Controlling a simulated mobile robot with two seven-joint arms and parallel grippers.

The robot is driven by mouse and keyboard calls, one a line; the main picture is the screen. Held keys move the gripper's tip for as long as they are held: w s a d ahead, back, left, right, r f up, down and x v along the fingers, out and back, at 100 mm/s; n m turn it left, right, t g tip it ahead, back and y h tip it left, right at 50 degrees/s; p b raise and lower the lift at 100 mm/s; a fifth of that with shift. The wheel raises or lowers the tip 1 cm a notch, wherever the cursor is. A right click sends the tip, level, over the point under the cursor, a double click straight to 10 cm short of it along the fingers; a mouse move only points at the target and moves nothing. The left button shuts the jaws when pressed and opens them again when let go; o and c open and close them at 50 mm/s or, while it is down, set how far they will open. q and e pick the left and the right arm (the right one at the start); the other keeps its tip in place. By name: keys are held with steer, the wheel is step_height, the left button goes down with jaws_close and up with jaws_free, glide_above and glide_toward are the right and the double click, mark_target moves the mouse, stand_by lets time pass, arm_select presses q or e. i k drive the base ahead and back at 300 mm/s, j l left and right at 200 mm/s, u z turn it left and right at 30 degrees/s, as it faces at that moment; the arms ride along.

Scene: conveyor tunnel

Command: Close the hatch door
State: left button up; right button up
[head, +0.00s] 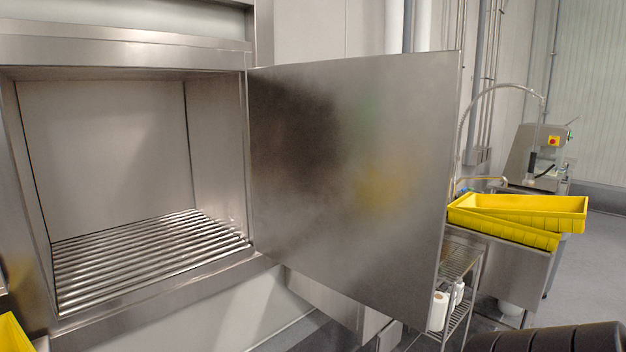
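The hatch door (350,180) is a large flat steel panel. It stands wide open, hinged along the right side of the hatch opening and swung out to the right. The hatch (110,140) is a steel box recess at the left with its front open. Its floor is a row of steel rollers (150,255), and nothing lies on them. Neither of my grippers shows in the head view. A dark ribbed shape at the bottom right may be part of my arm; no fingers show there.
Yellow trays (520,215) rest on a steel sink unit behind the door at the right. A wire rack (460,275) with white rolls stands below, near the door's free edge. A yellow container (12,335) shows at the bottom left. Open floor (590,270) lies at the right.

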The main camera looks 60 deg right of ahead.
mark_target(351, 159)
steer(key=k+l, duration=0.1)
steer(key=l, duration=0.4)
steer(key=k+l, duration=0.1)
steer(key=l, duration=0.4)
steer(key=k+l, duration=0.1)
steer(key=l, duration=0.4)
steer(key=k+l, duration=0.1)
steer(key=l, duration=0.45)
steer(key=k+l, duration=0.15)
steer(key=l, duration=0.35)
steer(key=k+l, duration=0.1)
steer(key=l, duration=0.4)
steer(key=k+l, duration=0.1)
steer(key=l, duration=0.4)
steer(key=k+l, duration=0.1)
steer(key=l, duration=0.9)
steer(key=k+l+u, duration=0.1)
steer(key=l, duration=0.4)
